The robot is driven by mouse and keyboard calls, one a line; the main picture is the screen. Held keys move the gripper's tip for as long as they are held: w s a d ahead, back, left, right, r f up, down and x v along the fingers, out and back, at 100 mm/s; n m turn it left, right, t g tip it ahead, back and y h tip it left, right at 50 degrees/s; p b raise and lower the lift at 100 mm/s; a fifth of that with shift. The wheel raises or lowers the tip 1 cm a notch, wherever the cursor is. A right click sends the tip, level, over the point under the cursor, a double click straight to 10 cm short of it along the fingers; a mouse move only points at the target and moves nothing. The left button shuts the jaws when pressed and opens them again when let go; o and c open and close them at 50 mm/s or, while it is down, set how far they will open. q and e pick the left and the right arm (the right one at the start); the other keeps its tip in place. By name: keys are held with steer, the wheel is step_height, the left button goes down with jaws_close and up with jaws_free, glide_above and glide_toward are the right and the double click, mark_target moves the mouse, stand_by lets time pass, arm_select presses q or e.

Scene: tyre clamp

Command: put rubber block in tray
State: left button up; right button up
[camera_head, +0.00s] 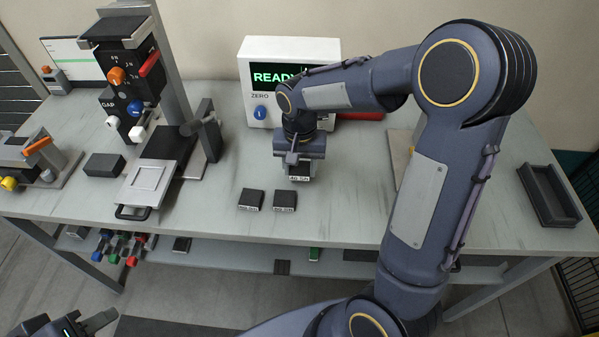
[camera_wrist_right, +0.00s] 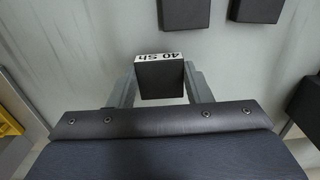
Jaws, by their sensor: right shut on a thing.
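My right gripper (camera_head: 299,168) is shut on a dark rubber block (camera_head: 299,179) behind the two loose blocks. In the right wrist view the held block (camera_wrist_right: 160,80) sits between both fingers (camera_wrist_right: 160,92), its white label reading "40 Sh". I cannot tell whether it touches the table. Two similar dark blocks, a left one (camera_head: 251,199) and a right one (camera_head: 285,201), lie near the front edge, with labels too small to read. An empty dark tray (camera_head: 549,222) lies at the far right of the table. My left gripper (camera_head: 100,320) is low at the bottom left, partly cut off, its opening unclear.
A white box (camera_head: 290,50) showing "READY" stands behind the right gripper. A test stand (camera_head: 128,100) with knobs and a silver plate is at left, a dark block (camera_head: 104,165) beside it. My right arm hides part of the table between gripper and tray.

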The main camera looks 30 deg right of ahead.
mark_target(300, 170)
step_height(300, 170, down, 3)
stand_by(0.3)
steer(key=shift+f, duration=0.2)
steer(key=o, duration=1)
steer(key=shift+r, duration=0.1)
